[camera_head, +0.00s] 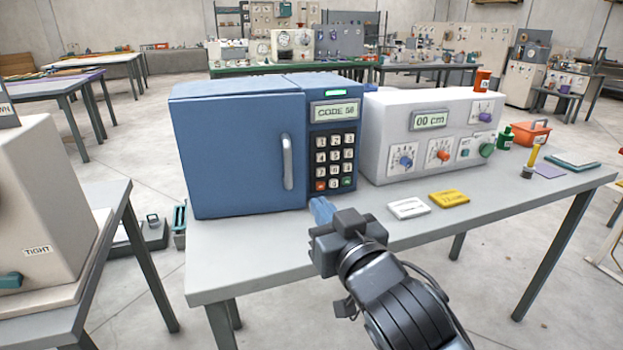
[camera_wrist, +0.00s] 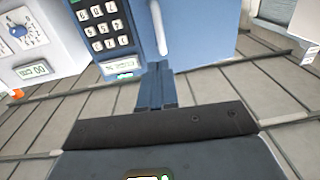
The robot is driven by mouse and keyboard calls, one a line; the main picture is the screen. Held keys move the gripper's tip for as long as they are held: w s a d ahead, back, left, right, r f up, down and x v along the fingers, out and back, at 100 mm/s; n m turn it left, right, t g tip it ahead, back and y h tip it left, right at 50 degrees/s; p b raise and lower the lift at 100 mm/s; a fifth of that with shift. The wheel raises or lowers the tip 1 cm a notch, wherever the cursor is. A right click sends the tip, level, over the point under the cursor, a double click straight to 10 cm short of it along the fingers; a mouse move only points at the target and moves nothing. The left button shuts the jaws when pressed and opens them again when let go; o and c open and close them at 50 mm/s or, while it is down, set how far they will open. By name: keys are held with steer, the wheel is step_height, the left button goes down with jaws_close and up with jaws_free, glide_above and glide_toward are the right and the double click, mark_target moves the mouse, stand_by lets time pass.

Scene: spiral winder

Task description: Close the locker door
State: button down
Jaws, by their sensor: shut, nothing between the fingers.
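The blue locker (camera_head: 240,88) stands on the left part of the grey table. Its door (camera_head: 230,160) carries a pale vertical handle (camera_head: 287,162) near its right edge. The door looks flush with the front, or nearly so; I cannot tell if a small gap is left. A keypad panel (camera_head: 334,155) with a "CODE 58" display is right of the door. My gripper (camera_head: 321,209) is shut and empty, in front of the panel's lower edge. In the wrist view, turned upside down, my shut fingers (camera_wrist: 156,72) point toward the locker, with the handle (camera_wrist: 158,28) beyond them.
A white instrument box (camera_head: 430,130) with dials stands right of the locker. A white block (camera_head: 408,208) and a yellow block (camera_head: 449,198) lie before it. The grey table's (camera_head: 250,255) front left is bare. Another machine (camera_head: 45,200) stands at the left.

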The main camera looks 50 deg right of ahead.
mark_target(290, 168)
steer(key=p+x, duration=0.2)
steer(key=x, duration=1.1)
steer(key=shift+w+d, duration=0.15)
steer(key=shift+w+d+r+p, duration=0.1)
steer(key=shift+w+d+p, duration=0.4)
steer(key=shift+d, duration=0.4)
steer(key=shift+w+d+r+p, duration=0.1)
steer(key=shift+w+d+p, duration=0.35)
steer(key=shift+d, duration=0.45)
steer(key=shift+w, duration=0.1)
